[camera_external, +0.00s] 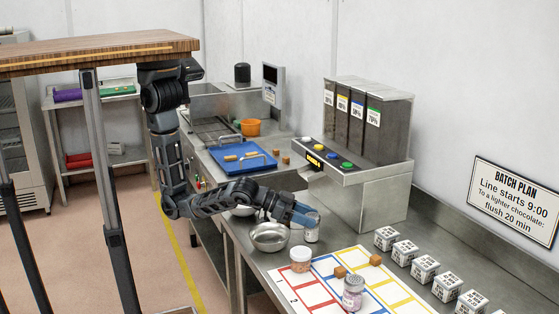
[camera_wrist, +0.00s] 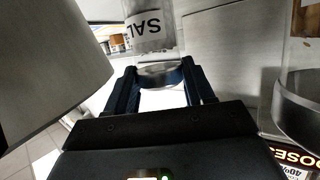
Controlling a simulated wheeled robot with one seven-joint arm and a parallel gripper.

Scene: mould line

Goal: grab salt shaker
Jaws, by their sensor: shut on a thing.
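The salt shaker (camera_external: 312,234) is a small clear jar with a white label, on the steel counter's near part in the external view. In the wrist view the salt shaker (camera_wrist: 150,35) shows a label reading "SAL", upside down in the picture. My gripper (camera_external: 304,217) reaches it from the left and partly covers its top. In the wrist view my gripper (camera_wrist: 160,76) has its two dark fingers on either side of the shaker's metal-coloured end, shut on it. Whether the shaker touches the counter is hard to tell.
A steel bowl (camera_external: 269,237) stands close to the left of the shaker. Several labelled white cubes (camera_external: 405,252) line the right. The dispenser (camera_external: 367,150) stands behind.

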